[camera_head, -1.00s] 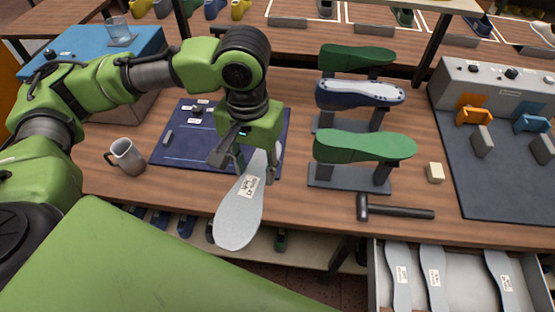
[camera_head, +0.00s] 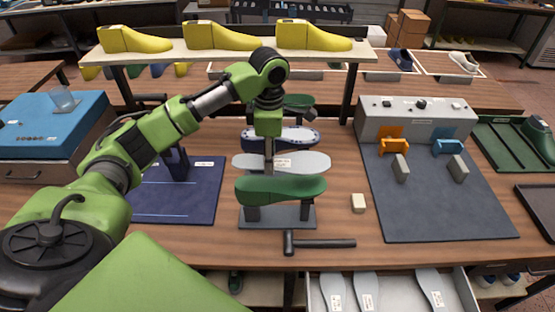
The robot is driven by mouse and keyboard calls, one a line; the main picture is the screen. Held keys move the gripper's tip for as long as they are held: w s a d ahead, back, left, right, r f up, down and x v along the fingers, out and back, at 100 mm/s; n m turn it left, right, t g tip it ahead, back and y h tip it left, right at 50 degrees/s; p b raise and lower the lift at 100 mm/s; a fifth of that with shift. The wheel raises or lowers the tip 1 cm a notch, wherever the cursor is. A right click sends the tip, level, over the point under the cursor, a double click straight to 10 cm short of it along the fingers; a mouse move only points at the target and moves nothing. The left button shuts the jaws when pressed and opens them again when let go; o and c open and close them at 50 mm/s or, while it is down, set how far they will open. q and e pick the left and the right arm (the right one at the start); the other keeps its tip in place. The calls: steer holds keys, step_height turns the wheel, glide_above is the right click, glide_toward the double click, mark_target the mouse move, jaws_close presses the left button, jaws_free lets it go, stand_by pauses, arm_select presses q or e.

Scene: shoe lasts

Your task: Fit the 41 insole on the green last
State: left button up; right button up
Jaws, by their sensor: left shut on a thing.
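My left gripper (camera_head: 269,152) is shut on a grey insole (camera_head: 312,162) with a white label too small to read. The insole is level, sole upward, between the front green last (camera_head: 282,189) and the blue last (camera_head: 302,136) in the picture. It looks held above them, with a narrow gap to the front green last. The front green last lies sole up on a dark stand (camera_head: 279,219). A second green last (camera_head: 299,101) is behind the blue one, partly hidden by my gripper. My right gripper is not in view.
A hammer (camera_head: 322,243) and a pale block (camera_head: 358,203) lie near the stand. An open drawer (camera_head: 390,300) holds several insoles. A grey mat (camera_head: 436,215) with orange and blue clamps is at right. A navy mat (camera_head: 190,205) is at left.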

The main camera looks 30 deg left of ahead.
mark_target(269, 185)
arm_select(q)
steer(key=shift+f, duration=0.35)
steer(key=shift+a+f, duration=0.15)
steer(key=shift+f, duration=3.35)
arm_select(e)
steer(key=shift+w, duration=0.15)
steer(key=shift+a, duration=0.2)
arm_select(q)
steer(key=o, duration=1)
steer(key=shift+o, duration=0.2)
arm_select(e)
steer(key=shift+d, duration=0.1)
